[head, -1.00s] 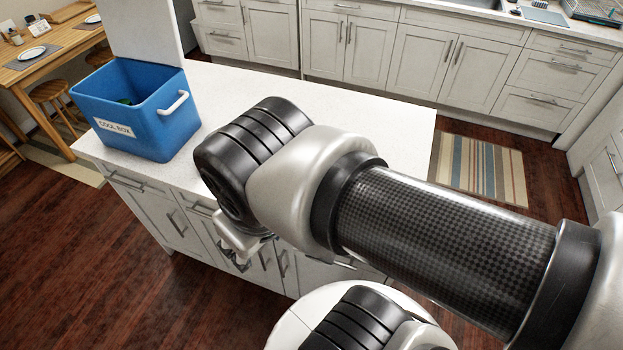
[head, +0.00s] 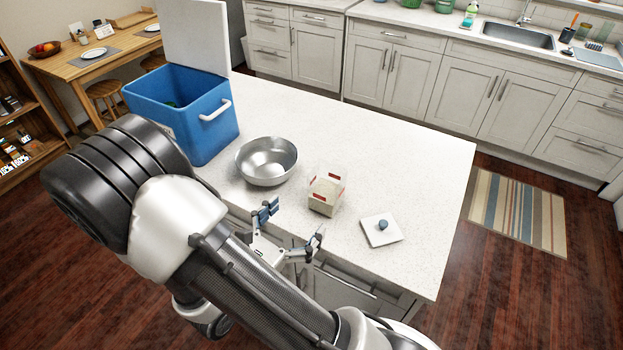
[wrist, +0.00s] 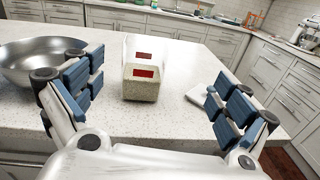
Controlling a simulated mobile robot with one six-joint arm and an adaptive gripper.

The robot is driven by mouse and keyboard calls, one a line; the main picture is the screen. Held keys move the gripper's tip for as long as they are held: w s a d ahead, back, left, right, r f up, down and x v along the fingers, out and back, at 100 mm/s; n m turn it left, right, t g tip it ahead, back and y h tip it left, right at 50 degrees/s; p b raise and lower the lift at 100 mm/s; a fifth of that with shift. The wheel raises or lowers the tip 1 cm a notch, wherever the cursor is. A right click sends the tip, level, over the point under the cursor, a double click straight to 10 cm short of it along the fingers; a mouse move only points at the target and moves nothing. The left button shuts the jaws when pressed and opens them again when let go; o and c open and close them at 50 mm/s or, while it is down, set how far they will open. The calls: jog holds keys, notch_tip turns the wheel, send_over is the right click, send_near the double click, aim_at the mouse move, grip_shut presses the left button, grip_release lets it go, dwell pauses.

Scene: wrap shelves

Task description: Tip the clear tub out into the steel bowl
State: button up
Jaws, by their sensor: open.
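The clear tub (head: 324,196) stands upright on the white counter, with red patches on its sides. In the wrist view, the tub (wrist: 141,88) is ahead between my fingers, see-through above, with a speckled pale lower part; I cannot tell whether that is contents or counter seen through it. The steel bowl (head: 266,162) stands to the tub's left, and its inside looks empty. It also shows at the left of the wrist view (wrist: 32,62). My gripper (head: 293,226) is open and empty at the counter's near edge, short of the tub and not touching it.
A white square lid (head: 376,236) with a blue-grey knob lies right of the tub. A blue cool box (head: 188,112) with its lid raised stands behind the bowl to the left. The counter (head: 400,160) behind and right of the tub is clear.

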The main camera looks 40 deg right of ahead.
aim_at(319, 185)
jog(key=shift+n+t, duration=0.6)
jog(key=shift+n, duration=0.2)
jog(key=x, duration=0.4)
jog(key=w+f+b+x, duration=0.1)
jog(key=x, duration=0.3)
jog(key=f+b+x, duration=0.1)
jog(key=x, duration=0.3)
jog(key=shift+w+a, duration=0.1)
jog(key=shift+a, duration=0.15)
jog(key=x, duration=0.1)
jog(key=b+x, duration=0.1)
jog(key=x, duration=0.2)
jog(key=shift+d+f+b, duration=0.2)
jog(key=shift+f+b, duration=0.05)
jog(key=shift+b, duration=0.15)
jog(key=shift+w+d, duration=0.2)
jog(key=shift+d, duration=0.1)
jog(key=shift+r, duration=0.1)
jog(key=shift+c, duration=0.6)
jog(key=c, duration=2)
